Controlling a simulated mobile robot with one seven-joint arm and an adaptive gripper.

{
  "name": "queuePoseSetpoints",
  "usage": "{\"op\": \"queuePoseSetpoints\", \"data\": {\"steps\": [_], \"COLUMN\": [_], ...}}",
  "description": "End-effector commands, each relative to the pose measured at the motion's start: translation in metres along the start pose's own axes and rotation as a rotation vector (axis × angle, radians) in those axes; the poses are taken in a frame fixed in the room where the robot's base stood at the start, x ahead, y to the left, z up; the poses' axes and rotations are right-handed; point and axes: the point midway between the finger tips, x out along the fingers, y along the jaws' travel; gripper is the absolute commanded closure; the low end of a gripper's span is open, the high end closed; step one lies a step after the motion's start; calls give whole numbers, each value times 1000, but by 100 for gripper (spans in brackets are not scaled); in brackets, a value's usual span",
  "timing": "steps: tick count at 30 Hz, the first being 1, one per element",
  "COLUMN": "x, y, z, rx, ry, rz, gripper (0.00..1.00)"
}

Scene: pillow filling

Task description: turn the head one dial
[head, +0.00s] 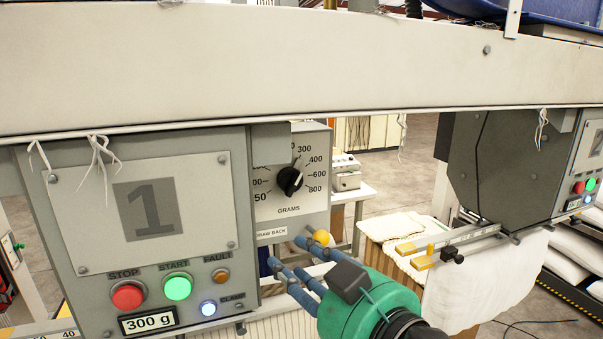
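The head one dial is a black round knob (289,181) on a light grey scale plate marked GRAMS, with numbers from 50 to 800 around it. It is on the box right of the panel with the large 1 (151,208). The knob's exact setting is too small to read surely. My gripper (284,252), with a green body and blue fingers, is below the dial and apart from it. Its two fingers are spread, with nothing seen between them. A small display (148,321) on the panel reads 300 g.
Red stop (127,296) and green start (177,287) buttons are on the panel. A long beam (300,75) crosses above. Head two's housing (505,165) stands right.

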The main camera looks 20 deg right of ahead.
Motion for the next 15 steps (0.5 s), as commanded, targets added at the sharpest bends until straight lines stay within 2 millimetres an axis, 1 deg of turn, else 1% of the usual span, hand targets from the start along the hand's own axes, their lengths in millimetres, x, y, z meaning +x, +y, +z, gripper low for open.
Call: {"op": "queuePoseSetpoints", "data": {"steps": [1, 3, 6, 8, 12, 15], "x": [-7, -14, -22, -27, -38, -45], "y": [-4, -8, -10, -10, -4, 4], "z": [-21, -38, -55, -64, -79, -84], "rx": [18, 51, 103, 138, 221, 280], "ry": [46, 96, 148, 172, 217, 235], "rz": [-5, -9, -10, -8, 16, 42], "gripper": [65, 65, 65, 65, 65, 65]}}
